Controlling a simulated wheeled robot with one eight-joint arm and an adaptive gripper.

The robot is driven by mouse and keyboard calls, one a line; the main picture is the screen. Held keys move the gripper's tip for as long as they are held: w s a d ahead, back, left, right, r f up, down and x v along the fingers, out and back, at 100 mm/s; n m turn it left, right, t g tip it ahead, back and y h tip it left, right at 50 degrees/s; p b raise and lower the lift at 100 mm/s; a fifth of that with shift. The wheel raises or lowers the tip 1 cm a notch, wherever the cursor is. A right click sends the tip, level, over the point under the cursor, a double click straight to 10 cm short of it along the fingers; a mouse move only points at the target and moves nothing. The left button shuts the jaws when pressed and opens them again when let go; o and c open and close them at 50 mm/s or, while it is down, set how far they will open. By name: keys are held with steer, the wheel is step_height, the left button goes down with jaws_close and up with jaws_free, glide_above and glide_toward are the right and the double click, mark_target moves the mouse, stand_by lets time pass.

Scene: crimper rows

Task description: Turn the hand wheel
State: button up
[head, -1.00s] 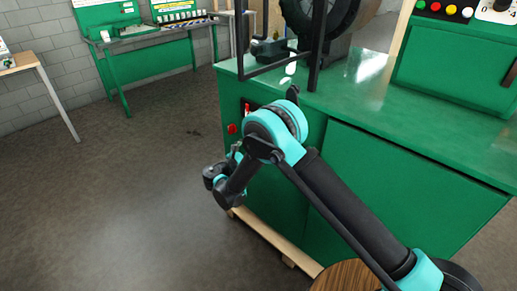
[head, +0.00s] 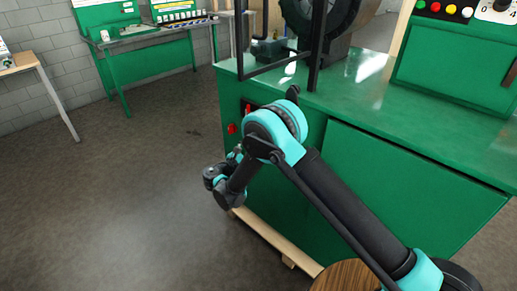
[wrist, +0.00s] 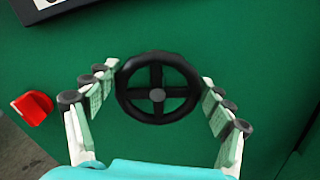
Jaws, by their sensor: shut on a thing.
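The black hand wheel (wrist: 157,88) has four spokes and a grey hub and is mounted on a green cabinet face. It shows in the wrist view, upper middle. My gripper (wrist: 158,82) has its two pale green padded fingers on either side of the wheel, with the fingertips at its left and right rim. The fingers are set wide and shut on the wheel across its width. In the head view my arm hides the wheel and the fingers are not clear.
A red knob (wrist: 33,108) sits left of the wheel in the wrist view. A dark-framed panel (wrist: 62,8) is above it. In the head view the green machine cabinet (head: 390,180) stands on a wooden base, with open floor (head: 110,190) to the left and a green bench (head: 160,52) behind.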

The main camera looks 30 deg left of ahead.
steer(key=m, duration=0.5)
steer(key=shift+s+d+f, duration=0.1)
steer(key=shift+d+f, duration=0.1)
steer(key=shift+d, duration=0.05)
steer(key=m, duration=0.6)
steer(key=shift+d+f, duration=0.1)
steer(key=shift+f, duration=0.2)
steer(key=m, duration=0.5)
steer(key=shift+f, duration=0.3)
steer(key=m, duration=0.5)
steer(key=shift+f+m, duration=0.25)
steer(key=shift+m, duration=0.15)
steer(key=o, duration=1.1)
